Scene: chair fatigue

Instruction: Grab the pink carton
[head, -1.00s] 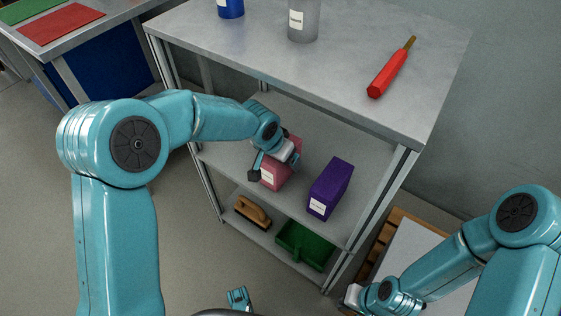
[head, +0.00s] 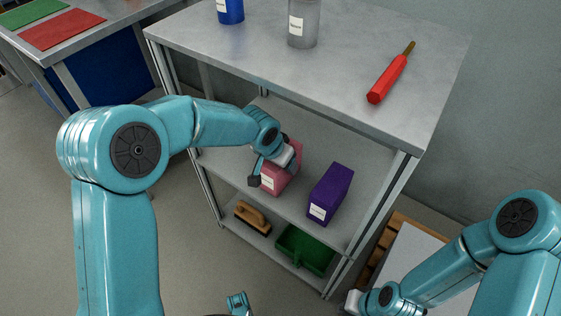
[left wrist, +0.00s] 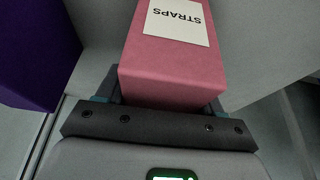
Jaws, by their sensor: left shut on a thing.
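The pink carton (head: 281,181) stands on the middle shelf of the grey rack in the head view. It also shows in the left wrist view (left wrist: 172,70), with a white label reading STRAPS. My left gripper (head: 272,168) reaches in from the left and is shut on the carton, one finger on its near left side; it also shows in the left wrist view (left wrist: 160,100). My right arm is at the lower right of the head view, its gripper (head: 352,301) cut by the lower edge, its jaws not clear.
A purple carton (head: 331,192) stands just right of the pink one, also in the left wrist view (left wrist: 35,55). The top shelf (head: 240,55) is above, with a red tool (head: 388,80). A brush (head: 252,216) and green dustpan (head: 300,252) lie on the bottom shelf.

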